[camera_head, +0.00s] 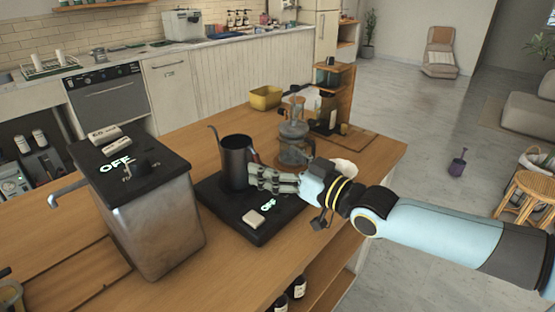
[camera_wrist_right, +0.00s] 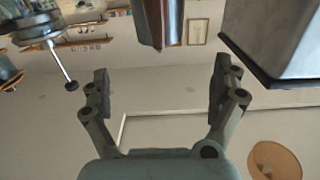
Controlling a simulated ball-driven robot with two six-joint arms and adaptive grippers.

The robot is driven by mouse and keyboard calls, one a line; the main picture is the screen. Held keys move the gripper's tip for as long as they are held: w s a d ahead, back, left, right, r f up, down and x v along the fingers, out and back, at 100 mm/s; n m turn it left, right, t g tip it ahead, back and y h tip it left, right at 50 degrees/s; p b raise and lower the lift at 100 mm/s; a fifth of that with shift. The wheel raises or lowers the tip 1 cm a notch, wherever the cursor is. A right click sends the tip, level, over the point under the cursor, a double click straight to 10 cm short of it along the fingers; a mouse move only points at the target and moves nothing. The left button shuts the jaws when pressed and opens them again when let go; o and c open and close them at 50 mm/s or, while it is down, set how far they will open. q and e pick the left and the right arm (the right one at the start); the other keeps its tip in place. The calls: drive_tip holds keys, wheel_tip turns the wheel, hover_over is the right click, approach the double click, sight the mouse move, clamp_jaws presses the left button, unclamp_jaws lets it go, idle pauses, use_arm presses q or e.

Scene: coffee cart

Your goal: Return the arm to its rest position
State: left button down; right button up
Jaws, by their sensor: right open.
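My right gripper (camera_head: 262,178) reaches in from the right, above the black warming plate (camera_head: 224,204) and next to the dark kettle (camera_head: 235,162). The kettle stands upright on the plate, its thin spout pointing up to the left. In the right wrist view my gripper (camera_wrist_right: 160,90) is open, with nothing between its fingers. A dark metal thing (camera_wrist_right: 160,22), seemingly the kettle, hangs into that view beyond the fingertips. In the head view the fingers overlap the kettle's right side; whether they touch it I cannot tell. My left gripper is not in view.
A metal water dispenser (camera_head: 158,225) with a black top stands left of the plate. A glass press (camera_head: 293,144) stands just behind my right gripper. A yellow bin (camera_head: 265,97) and wooden shelf (camera_head: 333,97) are farther back. The floor at right is mostly open.

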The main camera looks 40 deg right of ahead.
idle(0.4)
drive_tip(key=a+f+g, duration=0.1)
drive_tip(key=s+a+f+g, duration=0.1)
drive_tip(key=a, duration=0.1)
drive_tip(key=shift+a, duration=0.2)
drive_tip(key=s+a+g+h, duration=0.1)
drive_tip(key=s+a+g, duration=0.2)
drive_tip(key=s+g, duration=0.5)
drive_tip(key=s+a+g+h, duration=0.1)
drive_tip(key=s+a+g, duration=0.25)
drive_tip(key=s, duration=0.95)
drive_tip(key=s+d+f+g+b, duration=0.15)
drive_tip(key=f+b, duration=0.25)
drive_tip(key=f, duration=1.4)
drive_tip(key=s+d+f+g+b, duration=0.15)
drive_tip(key=f+b, duration=0.25)
drive_tip(key=f, duration=1.5)
drive_tip(key=s+f+b, duration=0.5)
drive_tip(key=s+f, duration=1.2)
drive_tip(key=f, duration=0.2)
drive_tip(key=shift+d+b, duration=0.3)
drive_tip(key=shift+d, duration=0.05)
